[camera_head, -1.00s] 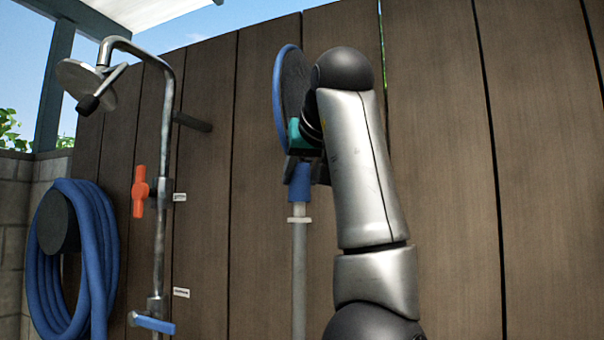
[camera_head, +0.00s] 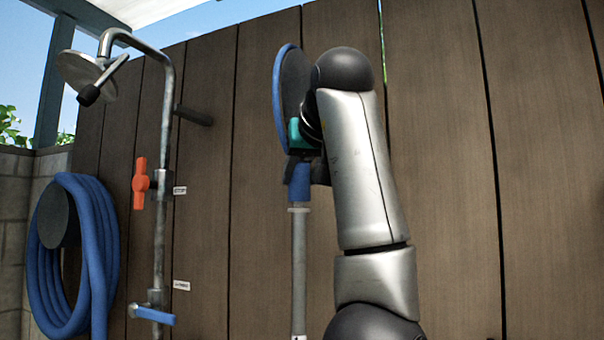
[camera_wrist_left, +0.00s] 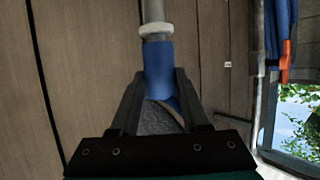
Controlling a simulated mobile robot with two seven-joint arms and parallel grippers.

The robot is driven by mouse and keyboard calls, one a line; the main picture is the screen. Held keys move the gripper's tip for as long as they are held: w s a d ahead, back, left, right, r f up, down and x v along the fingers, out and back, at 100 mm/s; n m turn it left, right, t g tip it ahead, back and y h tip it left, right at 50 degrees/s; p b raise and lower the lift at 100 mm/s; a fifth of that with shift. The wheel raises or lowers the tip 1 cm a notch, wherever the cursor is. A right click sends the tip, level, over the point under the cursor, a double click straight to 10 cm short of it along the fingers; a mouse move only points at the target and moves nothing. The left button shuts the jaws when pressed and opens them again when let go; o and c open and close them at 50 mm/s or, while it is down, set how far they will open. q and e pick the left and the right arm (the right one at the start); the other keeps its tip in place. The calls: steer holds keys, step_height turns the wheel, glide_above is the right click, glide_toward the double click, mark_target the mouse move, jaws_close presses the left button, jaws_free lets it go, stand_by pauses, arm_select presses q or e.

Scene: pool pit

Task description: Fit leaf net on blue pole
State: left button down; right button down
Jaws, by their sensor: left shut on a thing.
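The leaf net (camera_head: 292,85) has a blue rim and dark mesh and stands upright at mid picture in the head view. Its blue socket (camera_head: 299,183) points down, and also shows in the wrist view (camera_wrist_left: 159,65). Below it a grey pole (camera_head: 299,265) stands upright, with a white collar (camera_wrist_left: 156,30) close against the socket's end. The pole's top appears to be inside the socket; how deep is hidden. My left gripper (camera_wrist_left: 160,80) is shut on the net at its socket; in the head view my arm partly covers it. My right gripper is not in view.
A wooden plank wall fills the background. At left are a shower pipe (camera_head: 166,110) with an orange handle (camera_head: 140,183) and a blue lever (camera_head: 155,316), and a coiled blue hose (camera_head: 100,260). The space between shower and pole looks clear.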

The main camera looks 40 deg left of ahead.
arm_select(q)
steer(key=shift+f+b, duration=0.3)
steer(key=shift+f, duration=0.1)
stand_by(0.5)
jaws_free()
stand_by(0.4)
stand_by(0.5)
steer(key=v, duration=1.1)
steer(key=shift+p, duration=0.3)
stand_by(0.3)
